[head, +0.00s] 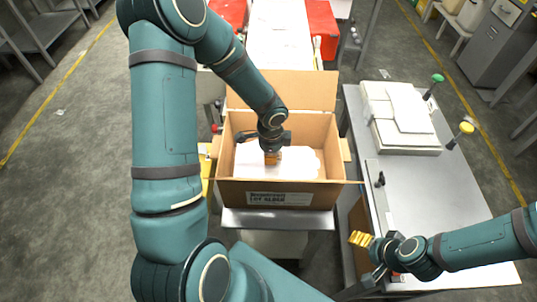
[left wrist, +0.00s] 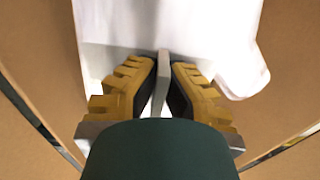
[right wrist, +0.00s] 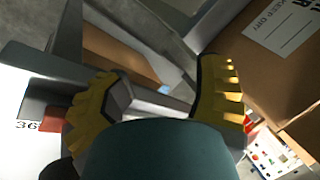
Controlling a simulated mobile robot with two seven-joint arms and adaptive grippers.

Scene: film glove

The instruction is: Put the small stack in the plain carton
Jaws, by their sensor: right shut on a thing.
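The plain carton (head: 270,192) stands open in the middle of the head view, with a printed label on its front. My left gripper (head: 272,157) reaches down inside it over white flat sheets (head: 300,163). My right gripper (head: 362,240) is at the right table's left edge, outside the carton. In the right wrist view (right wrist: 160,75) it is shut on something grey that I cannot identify.
The right table (head: 450,195) carries a large white stack (head: 405,125) with thinner sheets on top. A green knob (head: 437,78) and a yellow knob (head: 466,127) stand beside it. Red bins (head: 321,30) are behind the carton. The table's front middle is clear.

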